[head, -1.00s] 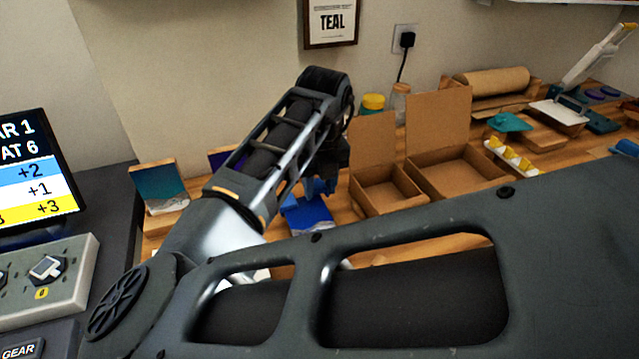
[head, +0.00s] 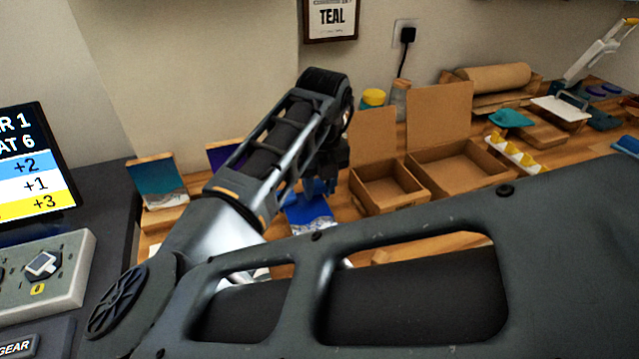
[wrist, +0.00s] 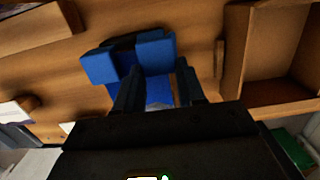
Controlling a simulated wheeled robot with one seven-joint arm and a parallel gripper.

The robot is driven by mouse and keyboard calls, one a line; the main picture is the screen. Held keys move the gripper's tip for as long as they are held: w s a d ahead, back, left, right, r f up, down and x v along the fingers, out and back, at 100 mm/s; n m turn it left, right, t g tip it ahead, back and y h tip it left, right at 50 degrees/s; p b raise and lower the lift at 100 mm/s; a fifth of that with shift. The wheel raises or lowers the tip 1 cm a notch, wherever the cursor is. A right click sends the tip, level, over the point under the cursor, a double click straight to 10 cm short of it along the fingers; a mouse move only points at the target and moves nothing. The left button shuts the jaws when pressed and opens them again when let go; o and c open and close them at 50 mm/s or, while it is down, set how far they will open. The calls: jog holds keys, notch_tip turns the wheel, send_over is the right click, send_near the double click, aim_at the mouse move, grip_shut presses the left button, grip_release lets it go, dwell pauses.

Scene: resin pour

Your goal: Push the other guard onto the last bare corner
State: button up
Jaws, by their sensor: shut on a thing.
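A blue panel with a pale wavy band (head: 308,213) is below my gripper (head: 320,183) in the head view. Part of its face (wrist: 157,92) shows between the dark fingers in the wrist view. One blue guard (wrist: 100,66) is at the left, beside a dark edge. Another blue guard (wrist: 156,50) is at the fingertips. My gripper (wrist: 160,75) is shut on this guard, as far as I can see. The fingers and palm hide much of the panel, and I cannot tell how each guard sits on its corner.
Two open cardboard boxes (head: 388,207) (head: 500,178) stand right of my gripper. A teal panel (head: 160,186) leans in a wooden stand at the left, with a purple panel (head: 216,153) behind my arm. A yellow-and-white piece (head: 515,155) lies farther right.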

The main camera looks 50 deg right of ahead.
jog(key=shift+a+f, duration=0.2)
dwell(0.6)
jog(key=o, duration=1.2)
jog(key=shift+r, duration=0.1)
notch_tip(320, 180, up, 8)
jog(key=p, duration=0.5)
grip_shut()
dwell(1.0)
jog(key=shift+w+d, duration=0.5)
jog(key=shift+w, duration=0.3)
